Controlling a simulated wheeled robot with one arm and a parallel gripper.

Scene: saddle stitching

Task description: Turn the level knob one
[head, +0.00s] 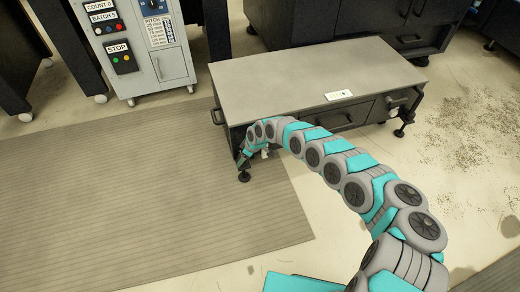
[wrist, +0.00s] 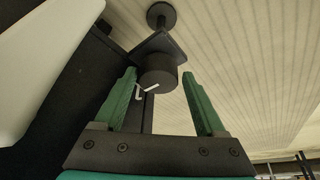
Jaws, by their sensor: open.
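The level knob (wrist: 158,77) is a dark round cylinder below a dark bracket in the wrist view, with a small white mark near its lower left side. My gripper (wrist: 159,84) is open, its two green fingers on either side of the knob's lower part. Gaps show between the fingers and the knob, and I see no contact. In the head view my gripper (head: 264,154) is at the low front left corner of the grey workbench (head: 290,80). My arm hides the knob there.
A round levelling foot (wrist: 161,15) stands on the floor beyond the knob. A white panel (wrist: 40,60) and dark bench side are close on the left in the wrist view. A control cabinet (head: 140,50) stands at the back left. The ribbed mat (head: 150,200) is clear.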

